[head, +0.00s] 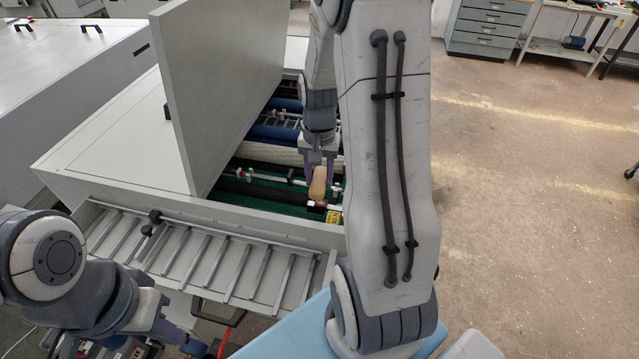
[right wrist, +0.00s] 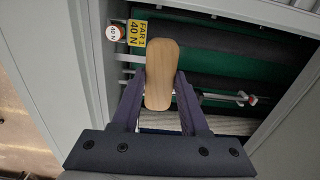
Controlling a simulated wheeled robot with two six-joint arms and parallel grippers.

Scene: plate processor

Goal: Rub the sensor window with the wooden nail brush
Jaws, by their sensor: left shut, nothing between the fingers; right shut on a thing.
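The wooden nail brush (head: 318,184) is held in my right gripper (head: 319,172), over the open roller bay of the plate processor (head: 90,160). In the right wrist view the brush (right wrist: 160,62) stands lengthwise between the two fingers, its smooth wooden back toward the camera. Its bristles are hidden, and I cannot tell whether it touches anything below. I cannot make out the sensor window in either view. My left gripper (head: 193,346) is shut and empty at the bottom left, in front of the processor's slatted tray (head: 200,262).
The raised lid (head: 225,80) stands upright left of the bay. Dark, green and blue rollers (head: 272,132) fill the bay. Open floor (head: 540,200) lies to the right.

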